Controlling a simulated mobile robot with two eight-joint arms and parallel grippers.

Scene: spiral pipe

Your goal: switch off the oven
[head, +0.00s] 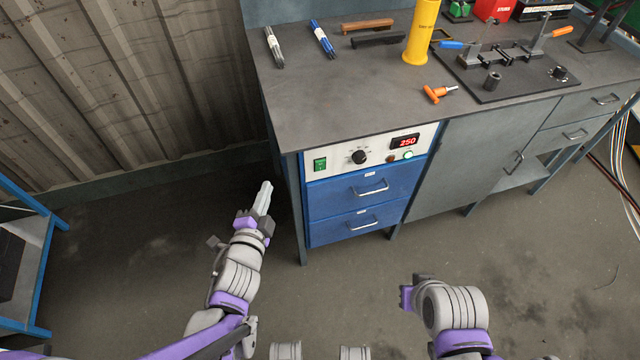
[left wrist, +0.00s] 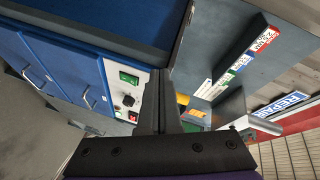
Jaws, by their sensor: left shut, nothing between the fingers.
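The oven's pale control panel (head: 338,153) is set under the bench top, above blue drawers. It carries a green rocker switch (head: 320,164) at its left end, a black knob (head: 359,157), a display (head: 404,142) lit red at 250, and a red and a green round button or lamp (head: 408,155). My left gripper (head: 266,188) is shut and empty, in front of and left of the panel, apart from it. In the left wrist view the green switch (left wrist: 128,78) and knob (left wrist: 128,100) show left of the shut fingers (left wrist: 158,80). My right arm shows at lower right, its fingers not visible.
The grey bench top (head: 330,95) holds pens, an orange-handled tool (head: 435,94), a yellow cylinder (head: 421,35) and a fixture plate (head: 500,75). A blue-framed shelf (head: 35,250) stands at far left, and a corrugated wall (head: 120,80) behind it. The floor before the drawers is clear.

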